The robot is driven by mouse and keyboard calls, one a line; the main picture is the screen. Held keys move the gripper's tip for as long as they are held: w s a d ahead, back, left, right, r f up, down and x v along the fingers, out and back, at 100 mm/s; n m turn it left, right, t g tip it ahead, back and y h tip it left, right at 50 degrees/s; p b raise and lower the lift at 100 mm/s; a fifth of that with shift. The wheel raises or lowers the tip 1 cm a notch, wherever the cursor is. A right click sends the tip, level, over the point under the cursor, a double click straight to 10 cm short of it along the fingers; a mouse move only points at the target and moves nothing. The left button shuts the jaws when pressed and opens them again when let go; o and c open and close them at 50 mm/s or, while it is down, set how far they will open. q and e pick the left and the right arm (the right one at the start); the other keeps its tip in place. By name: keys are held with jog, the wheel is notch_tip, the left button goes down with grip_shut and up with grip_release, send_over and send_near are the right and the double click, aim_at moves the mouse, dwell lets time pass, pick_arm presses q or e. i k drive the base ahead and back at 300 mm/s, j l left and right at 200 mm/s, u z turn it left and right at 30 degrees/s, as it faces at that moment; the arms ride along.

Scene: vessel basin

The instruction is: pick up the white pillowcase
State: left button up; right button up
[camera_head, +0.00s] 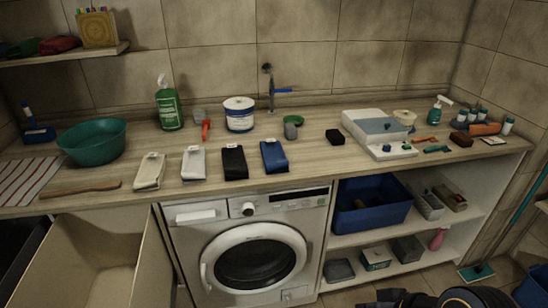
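A white, slightly greyish folded cloth (193,164), which looks like the white pillowcase, lies near the front edge of the wooden counter. It is second from the left in a row of folded cloths. A cream folded cloth (150,172) lies just to its left, and a black folded cloth (235,163) and a blue folded cloth (273,156) lie to its right. Small gaps separate them. Neither of my grippers is in view. A dark rounded part at the bottom right edge appears to be my arm, with no fingers visible.
A wooden stick (80,190) and a green bowl (92,142) are to the left. A green bottle (169,108) and a white-blue tub (239,114) stand behind the cloths. The washing machine (248,247) is below the counter. An open beige bin (85,262) stands at lower left.

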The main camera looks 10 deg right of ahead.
aim_at(194, 170)
jog(key=u, duration=0.55)
jog(key=i+l+u, duration=0.1)
jog(key=u, duration=0.3)
jog(key=l+u, duration=0.2)
jog(key=u, duration=0.15)
jog(key=i+l+u, duration=0.1)
jog(key=u, duration=0.3)
jog(key=l+u, duration=0.6)
jog(key=l, duration=0.5)
jog(key=k+l+u, duration=0.15)
jog(key=l, duration=0.55)
jog(key=i, duration=0.05)
